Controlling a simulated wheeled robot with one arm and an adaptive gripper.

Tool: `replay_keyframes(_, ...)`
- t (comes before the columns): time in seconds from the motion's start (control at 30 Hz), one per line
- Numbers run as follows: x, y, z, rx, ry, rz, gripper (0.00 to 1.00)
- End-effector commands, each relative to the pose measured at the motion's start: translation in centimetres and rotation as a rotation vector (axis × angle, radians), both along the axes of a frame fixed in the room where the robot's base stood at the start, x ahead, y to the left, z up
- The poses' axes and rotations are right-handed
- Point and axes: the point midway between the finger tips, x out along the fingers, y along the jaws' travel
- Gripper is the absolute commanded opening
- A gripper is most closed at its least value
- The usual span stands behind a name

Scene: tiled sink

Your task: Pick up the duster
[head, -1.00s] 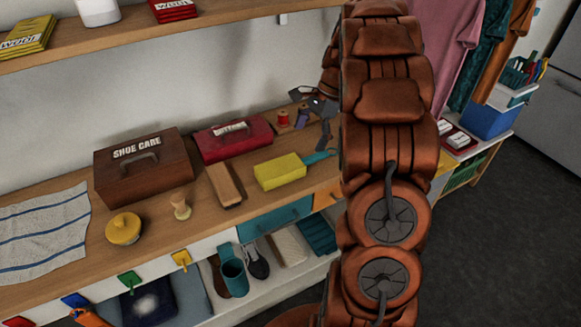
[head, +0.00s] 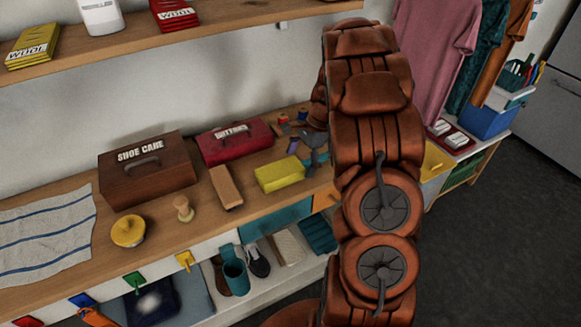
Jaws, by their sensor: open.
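The duster (head: 279,174) looks like a yellow block with a teal handle, lying on the wooden counter right of centre. Its handle, at its right end, is now mostly hidden by my gripper. My gripper (head: 311,158) is open, dark grey and low over the handle end. The fingers are small and partly hidden by my arm, so I cannot tell whether they touch the handle or straddle it.
Left of the duster lie a wooden block (head: 226,188) and a wooden knob-shaped piece (head: 184,209). Behind are a red box (head: 235,141) and a brown shoe care box (head: 148,170). Thread spools (head: 284,119) stand near my gripper. A shelf (head: 225,30) runs above.

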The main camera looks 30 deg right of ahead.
Motion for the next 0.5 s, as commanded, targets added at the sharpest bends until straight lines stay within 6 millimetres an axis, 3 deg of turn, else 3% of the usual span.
replay_keyframes(0.2,0.01,0.02,-0.1,-0.001,0.0,0.0,0.98)
replay_keyframes(0.5,0.01,0.01,-0.09,-0.001,0.0,0.0,0.67)
